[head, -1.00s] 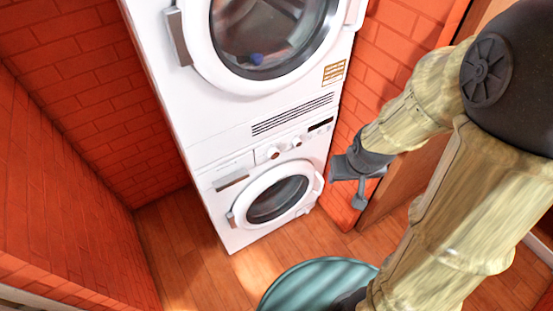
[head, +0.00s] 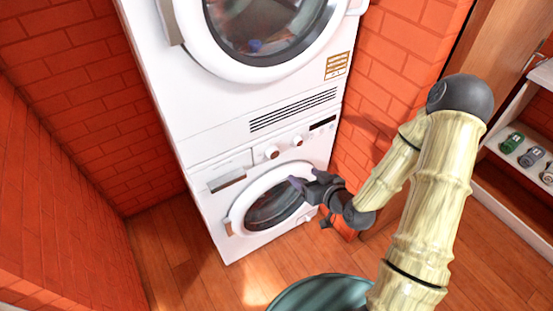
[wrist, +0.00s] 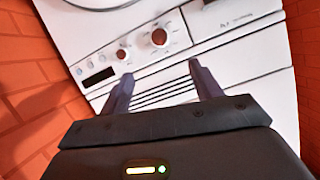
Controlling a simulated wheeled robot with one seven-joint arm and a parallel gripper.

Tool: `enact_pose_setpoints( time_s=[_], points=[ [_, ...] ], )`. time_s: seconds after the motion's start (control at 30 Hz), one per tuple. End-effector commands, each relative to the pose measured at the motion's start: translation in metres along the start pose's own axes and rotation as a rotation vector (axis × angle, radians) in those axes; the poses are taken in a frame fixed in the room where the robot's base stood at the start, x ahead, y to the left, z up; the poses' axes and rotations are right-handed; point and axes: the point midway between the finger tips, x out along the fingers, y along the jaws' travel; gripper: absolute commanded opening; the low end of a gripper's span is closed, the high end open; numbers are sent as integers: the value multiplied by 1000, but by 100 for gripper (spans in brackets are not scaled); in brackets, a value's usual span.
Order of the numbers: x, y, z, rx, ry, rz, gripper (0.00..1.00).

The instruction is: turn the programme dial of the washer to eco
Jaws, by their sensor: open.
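The washer (head: 215,215) is the lower of two stacked white machines, with a round door and a control panel above it. Two round dials are on the panel: a larger left one (head: 272,152) and a smaller right one (head: 297,141). In the wrist view the larger dial (wrist: 160,37) has a reddish-brown face, and the smaller dial (wrist: 126,52) is beside the dark display (wrist: 98,77). The eco mark and pointer setting are too small to read. My gripper (head: 296,182) is open and empty, in front of the door's upper right, below the dials. Its fingers (wrist: 160,70) show apart, touching no dial.
A drawer front (head: 227,180) is left of the dials. The upper machine (head: 200,100) stands above, with a vent grille between. A brick wall (head: 385,60) is close on the right. A teal round thing (head: 320,293) is at the bottom. Shelves (head: 520,150) are at far right.

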Motion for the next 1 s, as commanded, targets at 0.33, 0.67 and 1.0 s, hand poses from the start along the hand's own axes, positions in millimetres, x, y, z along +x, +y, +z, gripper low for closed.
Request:
enact_pose_setpoints(
  time_s=[0.33,0.67,1.0],
  points=[
    [6,0,1,-3,-2,0,64],
    [52,0,-1,-2,-2,-1,64],
    [112,-1,0,-2,-3,-1,64]
  ],
)
